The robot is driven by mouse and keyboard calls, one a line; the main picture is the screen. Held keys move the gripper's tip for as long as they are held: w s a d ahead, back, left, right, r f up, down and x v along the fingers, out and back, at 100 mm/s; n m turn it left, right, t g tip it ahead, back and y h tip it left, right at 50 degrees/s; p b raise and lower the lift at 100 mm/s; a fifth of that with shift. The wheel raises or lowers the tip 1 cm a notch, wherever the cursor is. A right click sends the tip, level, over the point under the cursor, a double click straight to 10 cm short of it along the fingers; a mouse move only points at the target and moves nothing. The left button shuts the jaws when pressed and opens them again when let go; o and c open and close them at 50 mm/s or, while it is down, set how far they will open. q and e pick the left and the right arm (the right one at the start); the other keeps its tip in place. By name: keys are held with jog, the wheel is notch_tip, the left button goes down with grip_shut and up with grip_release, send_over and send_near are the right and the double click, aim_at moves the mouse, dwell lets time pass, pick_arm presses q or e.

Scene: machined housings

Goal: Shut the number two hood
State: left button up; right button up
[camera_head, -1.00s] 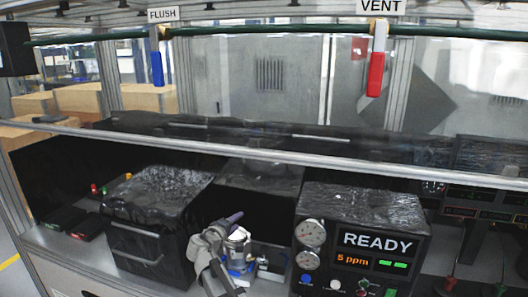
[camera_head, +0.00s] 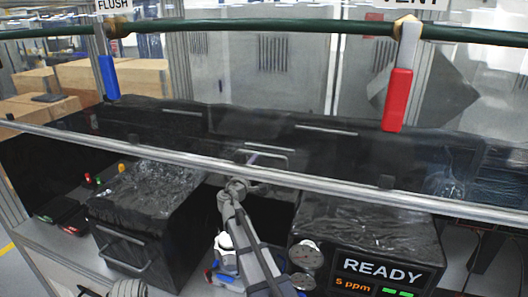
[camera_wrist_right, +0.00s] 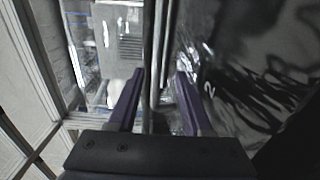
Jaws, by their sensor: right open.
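In the right wrist view a black glossy panel (camera_wrist_right: 255,95) carries a white figure 2, on the right. A metal bar (camera_wrist_right: 150,60) runs between my open purple fingers, apparently without being gripped. In the head view my right gripper (camera_head: 258,163) reaches up to the middle of the dark hood row (camera_head: 240,122), by a pale U-shaped handle (camera_head: 280,151). The gripper is small there and partly merges with the handle, so contact is unclear. My left gripper is not recognisable; only a grey part shows at the bottom left edge.
A long metal rail (camera_head: 110,150) crosses in front of the hoods. Below are a black box with a handle (camera_head: 155,195) and the READY panel (camera_head: 380,270) with gauges.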

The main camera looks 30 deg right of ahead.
jog(key=shift+s+a+r, duration=0.1)
jog(key=shift+a+r, duration=0.05)
jog(key=x, duration=0.8)
jog(key=shift+a, duration=0.1)
jog(key=shift+c, duration=0.6)
grip_shut()
jog(key=shift+s, duration=0.1)
dwell(0.6)
